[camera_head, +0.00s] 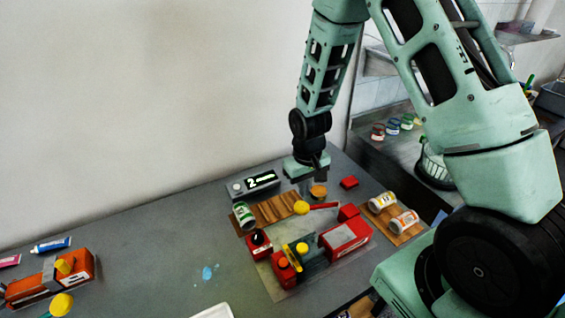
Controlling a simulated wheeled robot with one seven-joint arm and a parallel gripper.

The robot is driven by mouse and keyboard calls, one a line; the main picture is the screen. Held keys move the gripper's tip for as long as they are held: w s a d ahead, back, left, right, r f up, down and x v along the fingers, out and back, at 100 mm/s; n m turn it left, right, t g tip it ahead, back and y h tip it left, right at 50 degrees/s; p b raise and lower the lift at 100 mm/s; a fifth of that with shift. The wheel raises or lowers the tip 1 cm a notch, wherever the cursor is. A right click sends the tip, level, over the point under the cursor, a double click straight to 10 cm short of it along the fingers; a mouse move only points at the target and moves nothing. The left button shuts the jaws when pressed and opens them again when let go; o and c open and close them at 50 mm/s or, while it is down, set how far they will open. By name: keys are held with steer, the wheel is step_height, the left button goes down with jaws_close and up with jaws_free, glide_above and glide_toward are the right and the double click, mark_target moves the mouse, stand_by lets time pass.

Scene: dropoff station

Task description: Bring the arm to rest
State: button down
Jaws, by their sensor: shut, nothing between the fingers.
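My arm (328,72) reaches down from the upper right over the back of the grey table (158,245). My gripper (309,186) points down, shut and empty. It hangs above the back part of the table, close behind an orange-brown round item (319,192) and a yellow ball-like item (301,208). The fingertips are small in the picture, and I cannot tell whether they touch anything.
A grey box with a display (262,181), a green-labelled can (244,215), and red machines (345,238) crowd below my gripper. Two cans (404,222) lie on a board at right. An orange-red device (45,284) stands far left. The table's middle left is mostly clear.

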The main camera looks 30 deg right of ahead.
steer(key=s+a+r+n+b, duration=0.2)
steer(key=s+a+r+b, duration=0.1)
steer(key=a, duration=0.3)
steer(key=s+a+r+n+b, duration=0.1)
steer(key=s+a+r+b, duration=0.2)
steer(key=a, duration=0.4)
steer(key=s+a+r+n+b, duration=0.1)
steer(key=s+a+n+b, duration=0.1)
steer(key=s, duration=0.6)
steer(key=s+a+r+n+b, duration=0.2)
steer(key=s+a+b, duration=0.1)
steer(key=s, duration=0.6)
steer(key=shift+a+r+n+y, duration=0.25)
steer(key=shift+a+n+y, duration=0.05)
steer(key=shift+a+n, duration=0.15)
steer(key=shift+w, duration=0.1)
step_height(320, 180, up, 10)
steer(key=p, duration=1)
steer(key=shift+w+r, duration=0.25)
steer(key=shift+w, duration=0.2)
